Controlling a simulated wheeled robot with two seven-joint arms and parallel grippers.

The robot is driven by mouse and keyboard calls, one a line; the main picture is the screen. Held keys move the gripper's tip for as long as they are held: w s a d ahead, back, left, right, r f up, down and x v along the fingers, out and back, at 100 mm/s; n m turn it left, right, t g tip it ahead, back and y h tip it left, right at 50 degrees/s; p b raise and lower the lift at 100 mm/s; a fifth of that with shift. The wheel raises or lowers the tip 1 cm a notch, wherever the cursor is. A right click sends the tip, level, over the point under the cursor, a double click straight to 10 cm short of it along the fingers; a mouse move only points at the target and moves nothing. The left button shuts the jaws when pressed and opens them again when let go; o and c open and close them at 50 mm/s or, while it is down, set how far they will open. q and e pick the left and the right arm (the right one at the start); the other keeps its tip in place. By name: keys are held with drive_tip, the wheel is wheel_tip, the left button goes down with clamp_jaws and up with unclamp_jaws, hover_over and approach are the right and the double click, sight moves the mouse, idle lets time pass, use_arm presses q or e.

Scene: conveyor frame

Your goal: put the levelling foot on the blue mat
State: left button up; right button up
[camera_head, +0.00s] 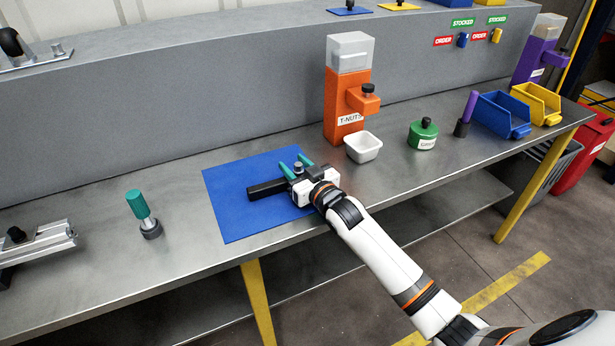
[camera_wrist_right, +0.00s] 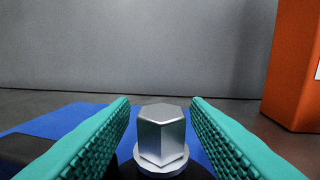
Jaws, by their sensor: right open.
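The levelling foot (camera_head: 298,168) is a silver hexagonal stud with a round flange on a dark base. It stands upright over the blue mat (camera_head: 228,212), between the fingers of my right gripper (camera_head: 296,163). In the right wrist view the foot (camera_wrist_right: 161,135) is centred between the two teal ribbed fingers, with a visible gap on each side. My right gripper is open, low over the mat and pointing away from me. The foot's base is partly hidden. My left gripper is not in view.
A black bar (camera_head: 266,189) lies left of the gripper. An orange T-nuts dispenser (camera_head: 345,100) and a white bin (camera_head: 362,147) stand behind to the right. A teal-handled tool (camera_head: 140,207) stands left of the mat. Further right are a green container (camera_head: 423,134) and blue bin (camera_head: 500,115).

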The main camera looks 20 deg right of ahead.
drive_tip(key=s, duration=0.3)
drive_tip(key=s+d, duration=0.1)
drive_tip(key=s, duration=0.3)
drive_tip(key=s+d, duration=0.1)
drive_tip(key=s, duration=0.3)
drive_tip(key=shift+d, duration=0.1)
